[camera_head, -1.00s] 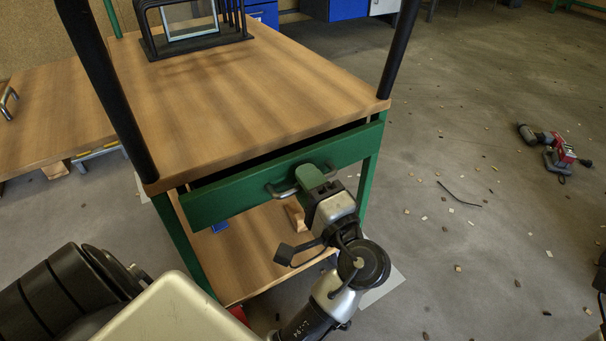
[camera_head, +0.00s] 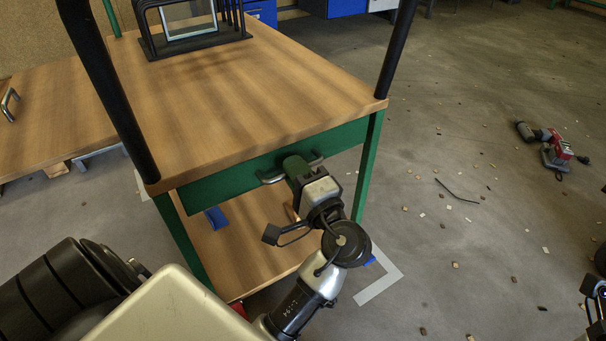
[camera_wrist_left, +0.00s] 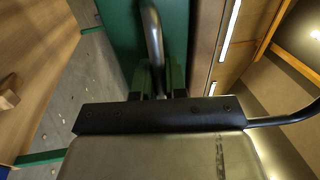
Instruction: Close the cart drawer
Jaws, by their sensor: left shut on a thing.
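The cart (camera_head: 250,85) has a wooden top and green legs. Its green drawer front (camera_head: 225,187) sits close under the near edge of the top, and no dark gap shows above it. The metal handle (camera_head: 270,180) is on the middle of the front. My left gripper (camera_head: 293,166) is shut on the handle, with its green fingers around the bar. In the left wrist view the handle (camera_wrist_left: 153,40) runs down between the fingers (camera_wrist_left: 155,80), against the green drawer front (camera_wrist_left: 120,30). My right gripper's fingers do not show; only bits of an arm are at the right edge.
A black rack with a glass frame (camera_head: 190,22) stands on the cart top. Black posts (camera_head: 396,50) rise from its near corners. The lower wooden shelf (camera_head: 250,245) holds a blue item (camera_head: 215,218). Red and grey tools (camera_head: 553,150) and small debris lie on the floor at right.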

